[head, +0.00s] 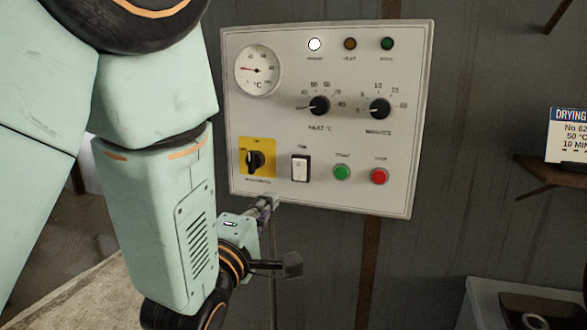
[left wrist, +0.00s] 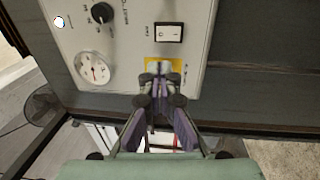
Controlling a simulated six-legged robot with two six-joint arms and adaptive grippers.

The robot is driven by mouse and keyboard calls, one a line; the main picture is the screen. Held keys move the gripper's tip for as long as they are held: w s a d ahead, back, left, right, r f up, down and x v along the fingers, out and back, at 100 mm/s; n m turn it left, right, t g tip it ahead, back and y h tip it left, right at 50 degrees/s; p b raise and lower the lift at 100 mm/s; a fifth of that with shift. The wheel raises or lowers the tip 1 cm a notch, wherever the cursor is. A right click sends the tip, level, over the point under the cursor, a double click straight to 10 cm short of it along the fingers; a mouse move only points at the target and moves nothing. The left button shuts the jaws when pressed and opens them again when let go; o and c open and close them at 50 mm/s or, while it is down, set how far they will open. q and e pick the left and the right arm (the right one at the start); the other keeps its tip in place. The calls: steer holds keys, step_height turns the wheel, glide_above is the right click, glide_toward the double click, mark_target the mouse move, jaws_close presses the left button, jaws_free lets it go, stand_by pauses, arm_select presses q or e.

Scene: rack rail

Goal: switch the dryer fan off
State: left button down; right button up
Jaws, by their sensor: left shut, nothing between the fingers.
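The fan switch (head: 300,168) is a white rocker in a dark frame, under a small label on the pale control panel (head: 330,225). It also shows in the left wrist view, above my fingers (left wrist: 168,32). I cannot tell which side of the rocker is pressed in. My left gripper (head: 268,201) is shut and empty, below and left of the rocker, near the panel's lower edge. In the left wrist view its fingertips (left wrist: 159,70) overlap the yellow plate and hide part of it. The fingertips appear apart from the rocker. My right gripper is not in view.
A black rotary switch (head: 256,160) on a yellow plate sits left of the rocker. Green (head: 342,173) and red (head: 379,176) buttons sit to its right. Two knobs and a dial gauge (head: 257,70) are above. The white lamp (head: 315,44) is lit.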

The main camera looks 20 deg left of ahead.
arm_select(q)
steer(key=p, duration=0.1)
glide_toward(299, 163)
steer(key=w, duration=0.5)
steer(key=shift+w+d+r, duration=0.1)
steer(key=shift+w+r, duration=0.05)
steer(key=shift+r, duration=0.05)
steer(key=shift+w+f, duration=0.1)
steer(key=shift+w, duration=0.75)
steer(key=shift+d, duration=0.1)
steer(key=shift+s, duration=0.15)
steer(key=shift+w+r+p, duration=0.25)
steer(key=shift+r+p, duration=0.1)
steer(key=shift+p, duration=0.05)
steer(key=shift+w, duration=0.15)
